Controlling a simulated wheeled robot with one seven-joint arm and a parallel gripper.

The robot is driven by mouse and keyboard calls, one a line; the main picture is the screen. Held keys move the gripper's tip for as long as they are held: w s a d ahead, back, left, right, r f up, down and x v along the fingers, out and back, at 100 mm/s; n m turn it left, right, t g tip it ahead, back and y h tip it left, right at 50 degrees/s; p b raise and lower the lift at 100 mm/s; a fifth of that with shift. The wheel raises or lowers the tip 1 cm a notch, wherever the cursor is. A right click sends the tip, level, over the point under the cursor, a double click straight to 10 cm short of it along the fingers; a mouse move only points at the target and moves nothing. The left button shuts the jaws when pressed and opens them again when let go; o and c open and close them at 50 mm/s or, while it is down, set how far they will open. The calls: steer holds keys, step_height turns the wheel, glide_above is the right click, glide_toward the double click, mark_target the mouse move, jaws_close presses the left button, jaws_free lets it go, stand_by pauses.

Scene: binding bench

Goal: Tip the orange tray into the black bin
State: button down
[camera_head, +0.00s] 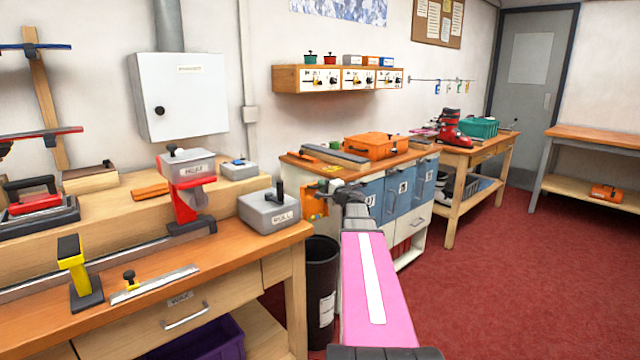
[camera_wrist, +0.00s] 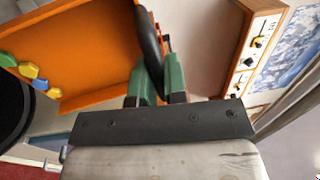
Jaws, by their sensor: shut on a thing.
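My gripper (camera_wrist: 157,84) is shut on the orange tray (camera_wrist: 85,50) by a dark grip at its edge, seen in the wrist view. The tray is steeply tilted. In the head view the tray (camera_head: 314,206) hangs above the black bin (camera_head: 321,292), partly hidden by my arm. The bin (camera_wrist: 14,105) also shows at the wrist view's left edge. Its inside is hidden.
A wooden bench (camera_head: 190,285) with a grey box (camera_head: 269,211) stands close left of the bin. A cabinet with blue drawers (camera_head: 400,190) stands behind my arm, with an orange case (camera_head: 375,146) on top. Red floor (camera_head: 520,270) is clear on the right.

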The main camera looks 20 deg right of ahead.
steer(key=shift+s+d+f+t+y, duration=0.3)
steer(key=shift+s+f+t, duration=0.3)
steer(key=shift+s+f, duration=0.25)
steer(key=shift+s+d+f+t+y, duration=0.2)
steer(key=shift+s+d+f+t, duration=0.15)
steer(key=shift+s+f+t, duration=0.45)
steer(key=shift+s, duration=0.15)
stand_by(1.2)
steer(key=shift+r, duration=0.15)
